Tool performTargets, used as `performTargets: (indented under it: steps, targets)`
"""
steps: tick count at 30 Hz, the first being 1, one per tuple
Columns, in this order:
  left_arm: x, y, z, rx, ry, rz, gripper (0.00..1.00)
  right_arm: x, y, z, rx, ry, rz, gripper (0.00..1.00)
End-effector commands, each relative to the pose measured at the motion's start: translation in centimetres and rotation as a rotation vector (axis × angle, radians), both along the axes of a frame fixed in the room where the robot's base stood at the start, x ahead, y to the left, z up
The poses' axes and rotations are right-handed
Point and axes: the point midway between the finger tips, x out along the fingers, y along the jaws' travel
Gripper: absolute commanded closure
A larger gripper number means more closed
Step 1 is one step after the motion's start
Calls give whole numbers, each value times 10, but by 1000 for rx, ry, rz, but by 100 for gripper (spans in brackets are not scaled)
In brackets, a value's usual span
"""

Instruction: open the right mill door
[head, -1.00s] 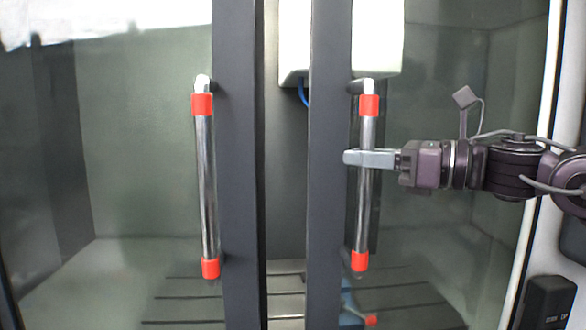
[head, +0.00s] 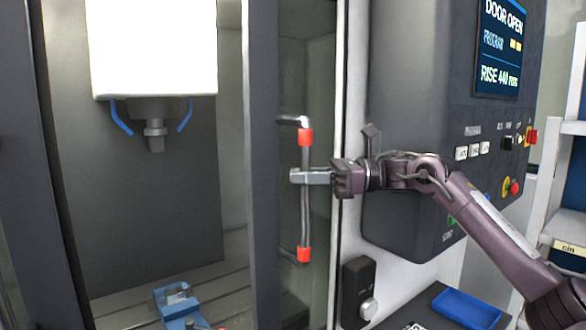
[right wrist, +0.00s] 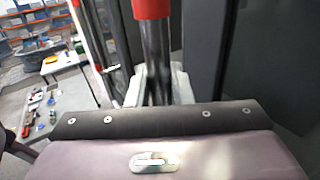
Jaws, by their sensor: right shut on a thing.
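The right mill door (head: 262,120) has a dark frame and a glass pane. It stands slid to the right, with a wide opening to its left. Its handle (head: 305,215) is an upright metal bar with red end caps. My right gripper (head: 298,176) is shut on the handle bar, a little above its middle. In the right wrist view the handle (right wrist: 155,60) stands upright between the fingers, with a red cap above. My left gripper is not in view.
Inside the mill hang a white spindle head (head: 155,50) and, below it, a blue vise (head: 178,302) on the slotted bed. The control panel (head: 440,110) at right reads "DOOR OPEN". A blue tray (head: 466,308) lies at lower right.

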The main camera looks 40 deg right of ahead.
Motion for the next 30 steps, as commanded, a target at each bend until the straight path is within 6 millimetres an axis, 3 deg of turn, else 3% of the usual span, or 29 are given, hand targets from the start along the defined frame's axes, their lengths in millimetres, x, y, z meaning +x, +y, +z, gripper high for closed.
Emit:
performTargets:
  steps: [10,11,15,25,30]
  targets:
    - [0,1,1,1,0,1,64,0,-3,2,1,-6,-5,100]
    - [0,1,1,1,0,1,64,0,-3,2,1,-6,-5,79]
    - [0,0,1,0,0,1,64,0,-3,2,0,-5,-4,61]
    - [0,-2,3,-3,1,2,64,0,-1,5,1,-3,-2,61]
    - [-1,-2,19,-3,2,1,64,-4,7,30,-1,-4,-3,61]
